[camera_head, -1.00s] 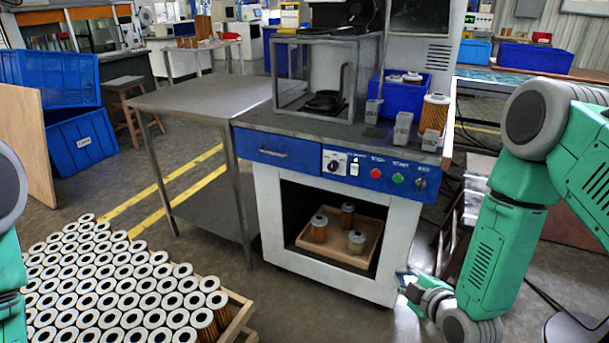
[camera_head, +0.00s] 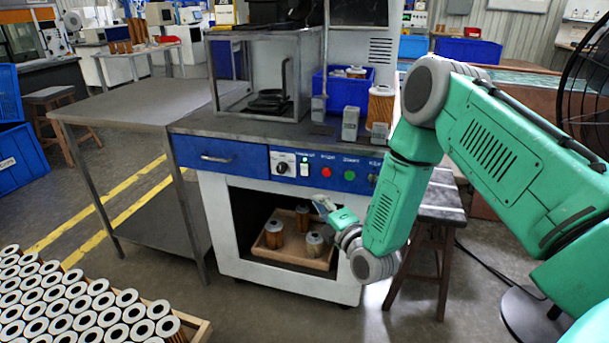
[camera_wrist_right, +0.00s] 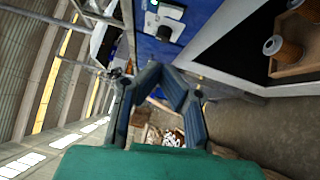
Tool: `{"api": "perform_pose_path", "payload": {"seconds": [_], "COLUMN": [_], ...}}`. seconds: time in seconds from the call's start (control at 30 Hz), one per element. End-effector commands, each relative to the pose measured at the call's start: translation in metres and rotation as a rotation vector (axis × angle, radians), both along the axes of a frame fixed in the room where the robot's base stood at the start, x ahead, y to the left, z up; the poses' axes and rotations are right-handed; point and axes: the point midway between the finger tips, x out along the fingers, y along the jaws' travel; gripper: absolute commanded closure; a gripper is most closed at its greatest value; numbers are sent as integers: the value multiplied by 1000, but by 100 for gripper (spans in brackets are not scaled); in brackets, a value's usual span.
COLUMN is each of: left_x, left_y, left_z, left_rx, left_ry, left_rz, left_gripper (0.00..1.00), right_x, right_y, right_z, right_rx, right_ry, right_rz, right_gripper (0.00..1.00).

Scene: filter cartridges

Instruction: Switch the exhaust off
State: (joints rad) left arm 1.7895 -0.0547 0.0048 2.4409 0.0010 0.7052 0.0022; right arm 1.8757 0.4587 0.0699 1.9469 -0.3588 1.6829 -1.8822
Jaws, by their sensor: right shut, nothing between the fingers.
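The workstation's blue control panel (camera_head: 328,172) faces me. It carries a black knob on a white plate (camera_head: 283,163), a small white switch (camera_head: 304,170), a red button (camera_head: 326,173), a green button (camera_head: 349,175) and a further control at the right, partly behind my arm. The labels are too blurred to read surely. My right gripper (camera_head: 322,203) is shut and empty, below the red button and apart from the panel, in front of the open lower bay. In the right wrist view its fingers (camera_wrist_right: 160,78) lie below a white plate (camera_wrist_right: 165,18) on the blue panel. My left gripper is out of view.
The lower bay holds a wooden tray (camera_head: 262,252) with several cartridges. On the worktop stand a glass-sided enclosure (camera_head: 225,85), a blue bin (camera_head: 348,98) and a large cartridge (camera_head: 380,107). A crate of cartridges stands at lower left; a stool (camera_head: 440,210) stands right of the cabinet.

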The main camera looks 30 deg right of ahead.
Motion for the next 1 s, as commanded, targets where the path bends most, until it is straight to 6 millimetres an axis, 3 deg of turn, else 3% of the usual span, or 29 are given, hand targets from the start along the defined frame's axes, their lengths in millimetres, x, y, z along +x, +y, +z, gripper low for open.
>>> {"api": "perform_pose_path", "payload": {"seconds": [0.47, 0.7, 1.0], "left_x": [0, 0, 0], "left_y": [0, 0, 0], "left_z": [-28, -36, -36], "left_rx": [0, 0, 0], "left_ry": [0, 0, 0], "left_rz": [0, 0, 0], "left_gripper": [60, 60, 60], "right_x": [94, 112, 115], "right_y": [-11, -34, -37], "right_z": [6, 11, 13], "right_rx": [2, 2, 1], "right_ry": [-4, -1, 0], "right_rz": [-4, -2, 0], "right_gripper": [100, 100, 100]}}
